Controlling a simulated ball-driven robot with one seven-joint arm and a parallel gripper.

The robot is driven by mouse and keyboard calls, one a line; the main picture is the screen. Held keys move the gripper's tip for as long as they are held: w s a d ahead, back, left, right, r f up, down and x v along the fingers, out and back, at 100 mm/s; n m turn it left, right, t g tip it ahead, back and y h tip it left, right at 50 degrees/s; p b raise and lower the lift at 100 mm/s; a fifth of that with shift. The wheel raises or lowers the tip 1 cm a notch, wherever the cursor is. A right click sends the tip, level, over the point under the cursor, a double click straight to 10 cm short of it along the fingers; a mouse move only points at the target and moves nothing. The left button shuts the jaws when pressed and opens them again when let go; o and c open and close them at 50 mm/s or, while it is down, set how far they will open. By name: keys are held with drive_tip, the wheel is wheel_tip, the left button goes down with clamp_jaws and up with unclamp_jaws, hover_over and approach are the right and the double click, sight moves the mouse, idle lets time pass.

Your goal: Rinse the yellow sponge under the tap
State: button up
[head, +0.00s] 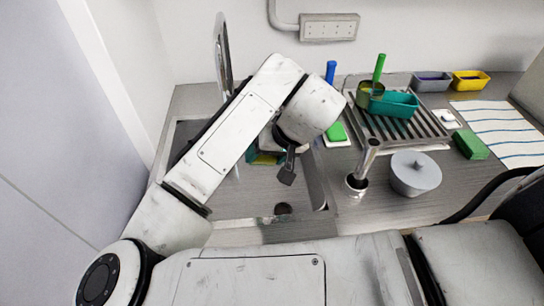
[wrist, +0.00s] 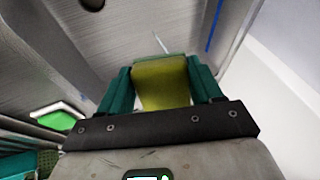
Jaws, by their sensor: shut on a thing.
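The yellow sponge (wrist: 163,85) is gripped between the teal fingers of my gripper (wrist: 161,92) in the wrist view. In the head view my gripper (head: 266,157) hangs over the sink (head: 225,205), mostly hidden by my arm, with only a sliver of yellow showing. The tall curved metal tap (head: 221,48) rises behind the sink, partly hidden by my arm. A thin pale streak (wrist: 161,43) shows just beyond the sponge in the wrist view; I cannot tell if it is water or if it touches the sponge.
A green block (head: 471,145) lies beside a striped towel (head: 510,125). A wall closes the left side.

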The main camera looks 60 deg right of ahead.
drive_tip(key=w+d+f+b, duration=0.1)
drive_tip(key=w+f+b, duration=0.1)
drive_tip(key=w, duration=0.9)
drive_tip(key=shift+w+f+b, duration=0.15)
drive_tip(key=shift+b, duration=0.15)
drive_tip(key=shift+d, duration=0.1)
idle(0.4)
drive_tip(key=shift+d, duration=0.2)
drive_tip(key=shift+d, duration=0.2)
drive_tip(key=shift+a, duration=0.15)
drive_tip(key=shift+a+p, duration=0.25)
drive_tip(key=shift+p, duration=0.05)
drive_tip(key=shift+d, duration=0.4)
